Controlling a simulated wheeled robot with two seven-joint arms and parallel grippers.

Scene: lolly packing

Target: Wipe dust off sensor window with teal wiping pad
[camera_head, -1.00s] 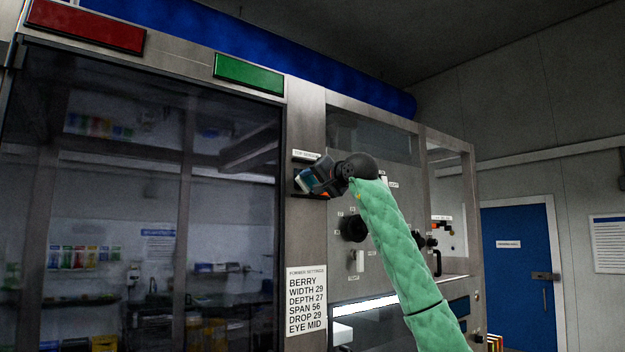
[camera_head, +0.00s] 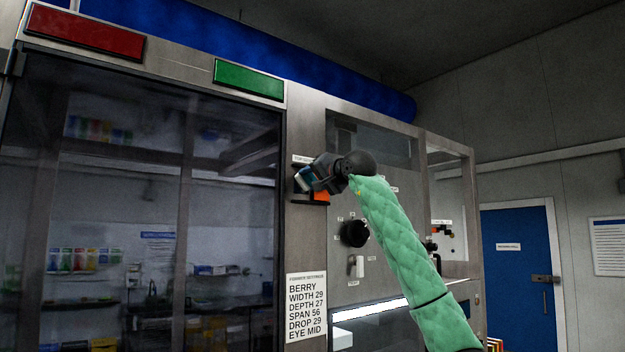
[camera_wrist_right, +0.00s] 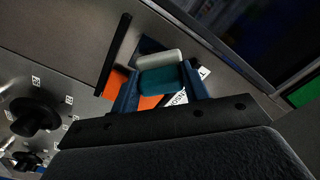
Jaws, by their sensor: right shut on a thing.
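My right gripper (camera_head: 304,179) is at the sensor mount on the machine's front post, just below a small white label (camera_head: 303,159). In the right wrist view its two blue fingers (camera_wrist_right: 162,88) are shut on the teal wiping pad (camera_wrist_right: 164,79). A pale, rounded strip (camera_wrist_right: 160,57) lies along the pad's far side. Beyond it is a dark patch (camera_wrist_right: 148,45), seemingly the sensor window, largely covered by the pad. I cannot tell whether pad and window touch, and no dust can be made out. My left gripper is not in view.
An orange block (camera_head: 321,197) sits right beside the gripper. A black knob (camera_head: 354,233) and a white switch (camera_head: 356,266) stick out below on the panel. A large dark glass door (camera_head: 150,200) is left of the post; a settings sheet (camera_head: 306,306) hangs below.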

